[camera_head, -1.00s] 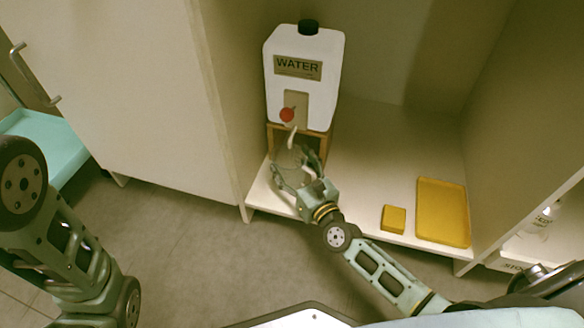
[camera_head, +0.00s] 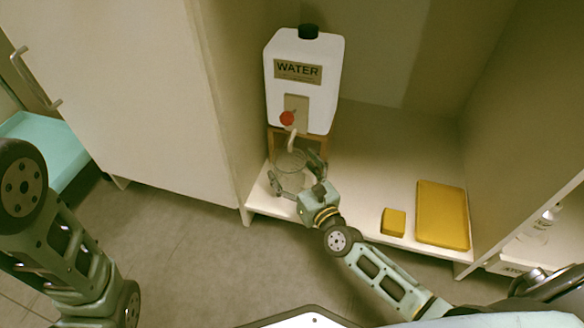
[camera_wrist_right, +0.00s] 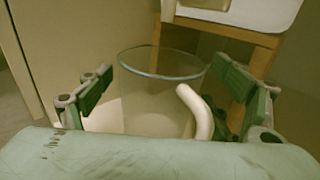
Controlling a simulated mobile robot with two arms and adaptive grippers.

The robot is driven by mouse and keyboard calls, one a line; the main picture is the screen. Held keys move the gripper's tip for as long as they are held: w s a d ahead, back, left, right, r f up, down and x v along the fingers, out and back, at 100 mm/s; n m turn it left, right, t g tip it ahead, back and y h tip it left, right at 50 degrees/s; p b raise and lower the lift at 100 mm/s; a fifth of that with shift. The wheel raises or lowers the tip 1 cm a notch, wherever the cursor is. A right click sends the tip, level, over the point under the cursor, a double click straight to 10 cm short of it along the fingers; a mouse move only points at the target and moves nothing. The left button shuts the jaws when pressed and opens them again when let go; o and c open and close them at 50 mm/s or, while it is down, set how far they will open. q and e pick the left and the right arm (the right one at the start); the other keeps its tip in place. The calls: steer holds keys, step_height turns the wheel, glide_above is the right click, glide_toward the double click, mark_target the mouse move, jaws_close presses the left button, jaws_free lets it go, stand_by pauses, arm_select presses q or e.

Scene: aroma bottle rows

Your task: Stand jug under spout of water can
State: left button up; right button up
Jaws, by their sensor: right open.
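The white water can (camera_head: 304,85) with a black cap and a red tap (camera_head: 287,118) stands on a wooden stand (camera_head: 318,146) in the open cabinet. Its pale spout (camera_head: 291,143) points down. The clear jug (camera_head: 289,168) stands upright on the cabinet floor at the foot of the stand, under or just in front of the spout. In the right wrist view the jug (camera_wrist_right: 152,100) shows its round rim and a pale curved piece at its right side. My right gripper (camera_head: 295,176) is open, its fingers apart on either side of the jug. My left gripper is out of view.
A yellow sponge-like block (camera_head: 394,221) and a yellow tray (camera_head: 442,214) lie on the cabinet floor to the right. The cabinet's left wall (camera_head: 238,100) is close to the can.

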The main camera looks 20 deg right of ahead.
steer(key=s+p, duration=0.1)
steer(key=s, duration=0.2)
steer(key=s+d, duration=0.1)
steer(key=s, duration=0.2)
steer(key=s+d+p, duration=0.1)
steer(key=s, duration=0.3)
steer(key=shift+p, duration=0.3)
steer(key=shift+s+d, duration=0.1)
steer(key=shift+s, duration=0.65)
